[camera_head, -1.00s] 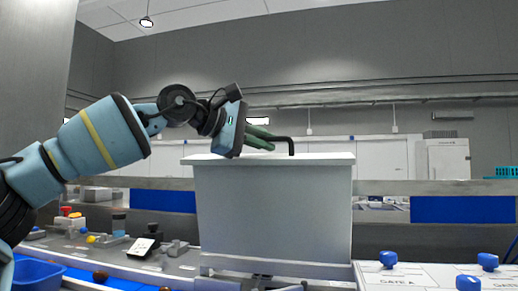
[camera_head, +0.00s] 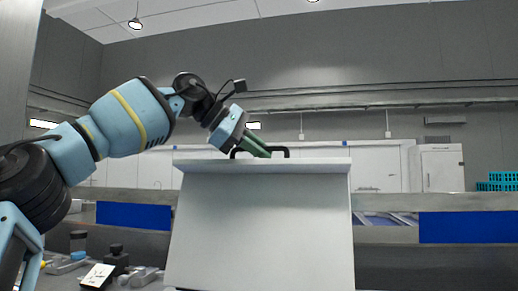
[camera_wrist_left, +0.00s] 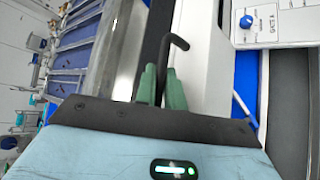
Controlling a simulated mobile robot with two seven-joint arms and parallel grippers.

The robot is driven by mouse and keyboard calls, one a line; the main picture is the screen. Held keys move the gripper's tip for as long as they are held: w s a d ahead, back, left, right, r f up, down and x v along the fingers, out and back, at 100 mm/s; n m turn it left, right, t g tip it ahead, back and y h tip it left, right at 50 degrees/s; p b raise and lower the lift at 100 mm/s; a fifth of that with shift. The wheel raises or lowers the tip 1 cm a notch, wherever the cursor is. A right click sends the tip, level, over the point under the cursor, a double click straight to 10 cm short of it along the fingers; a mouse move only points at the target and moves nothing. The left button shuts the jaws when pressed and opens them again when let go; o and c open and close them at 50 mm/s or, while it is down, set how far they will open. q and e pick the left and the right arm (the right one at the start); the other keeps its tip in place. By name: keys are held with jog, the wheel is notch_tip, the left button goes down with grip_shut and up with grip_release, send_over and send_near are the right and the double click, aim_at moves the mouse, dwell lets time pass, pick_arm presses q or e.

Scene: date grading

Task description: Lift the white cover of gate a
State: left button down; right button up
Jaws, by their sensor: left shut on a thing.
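The white cover (camera_head: 262,230) of the gate stands in the middle of the head view as a tall pale box with a flat top. Its lower edge is at or below the picture's bottom, so I cannot tell whether it rests on anything. A black bar handle (camera_head: 280,149) is on its top. My left gripper (camera_head: 258,149) reaches down from the left with green fingers shut on this handle. In the left wrist view the bent black handle (camera_wrist_left: 177,43) rises between the green fingers (camera_wrist_left: 160,88), beside the cover's white top (camera_wrist_left: 205,60). My right gripper is out of view.
A grey rail with blue panels (camera_head: 470,227) runs behind the cover. Small dark-topped items (camera_head: 116,255) stand on the bench at lower left. A white panel with a blue knob (camera_wrist_left: 246,21) shows in the left wrist view. Space above the cover is clear.

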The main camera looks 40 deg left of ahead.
pick_arm(q)
jog(key=shift+w+f, duration=0.15)
jog(key=shift+w, duration=0.15)
jog(key=c, duration=1.5)
grip_release()
jog(key=shift+d, duration=0.1)
jog(key=shift+s, duration=0.1)
jog(key=v, duration=0.8)
jog(key=shift+w, duration=0.2)
